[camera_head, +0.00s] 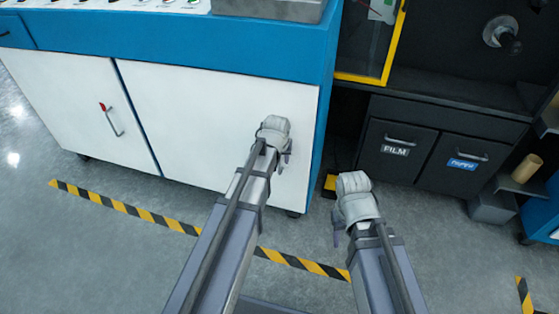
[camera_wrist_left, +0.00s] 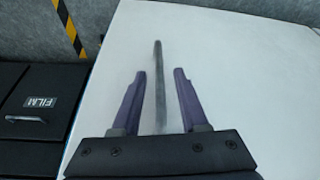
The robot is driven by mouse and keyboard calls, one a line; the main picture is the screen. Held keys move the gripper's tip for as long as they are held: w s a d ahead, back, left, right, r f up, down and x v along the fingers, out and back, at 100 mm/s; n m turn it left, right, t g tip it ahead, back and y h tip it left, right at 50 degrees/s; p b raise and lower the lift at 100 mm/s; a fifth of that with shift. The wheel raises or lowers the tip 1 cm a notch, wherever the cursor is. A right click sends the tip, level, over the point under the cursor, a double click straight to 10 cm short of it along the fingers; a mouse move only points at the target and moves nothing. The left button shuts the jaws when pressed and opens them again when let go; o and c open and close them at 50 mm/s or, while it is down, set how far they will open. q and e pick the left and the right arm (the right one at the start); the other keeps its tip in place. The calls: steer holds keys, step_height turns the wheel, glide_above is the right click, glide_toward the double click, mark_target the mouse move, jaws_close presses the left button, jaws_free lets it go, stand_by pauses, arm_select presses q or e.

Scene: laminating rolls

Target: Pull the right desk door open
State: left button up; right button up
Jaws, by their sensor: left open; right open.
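The right desk door (camera_head: 215,120) is a white panel under the blue desk, and it looks closed and flush with the front. It fills much of the left wrist view (camera_wrist_left: 250,80). My left gripper (camera_head: 275,124) is in front of this door near its right edge and hides the handle in the head view. In the left wrist view its two dark purple fingers are open, one on either side of a grey bar handle (camera_wrist_left: 158,60). I cannot tell whether they touch it. My right gripper (camera_head: 353,182) is open and empty, over the floor right of the desk.
The left white door (camera_head: 75,105) has a handle with a red end (camera_head: 109,117). Black drawers marked FILM (camera_head: 396,150) and in blue (camera_head: 462,164) stand at right. A striped floor line (camera_head: 150,215) runs before the desk. The floor at left is clear.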

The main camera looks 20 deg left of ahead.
arm_select(q)
jaws_close()
stand_by(1.3)
